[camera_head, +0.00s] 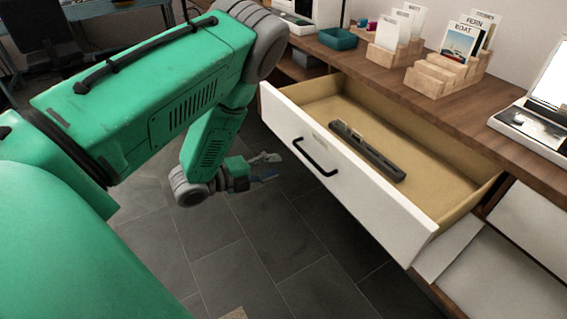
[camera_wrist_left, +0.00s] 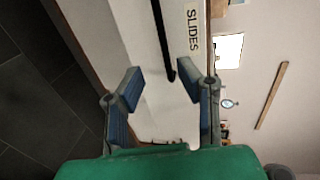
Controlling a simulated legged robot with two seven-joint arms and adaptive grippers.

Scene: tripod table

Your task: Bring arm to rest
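My left arm, green with grey joints, comes in from the left in the head view. Its gripper (camera_head: 266,168) is in front of the open drawer, above the dark tiled floor and apart from the drawer front. In the left wrist view the gripper (camera_wrist_left: 165,92) has its two blue-padded fingers spread with nothing between them. The white drawer front (camera_head: 325,165) with its black handle (camera_head: 315,158) is behind the fingers there, with a "SLIDES" label (camera_wrist_left: 193,30). My right gripper is in neither view.
The drawer stands pulled out, with a dark bar-shaped object (camera_head: 366,152) inside. Wooden card holders (camera_head: 445,72) and a teal tray (camera_head: 338,38) stand on the wooden counter (camera_head: 430,112). A white device (camera_head: 535,127) is at the right. The tiled floor (camera_head: 270,250) is clear.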

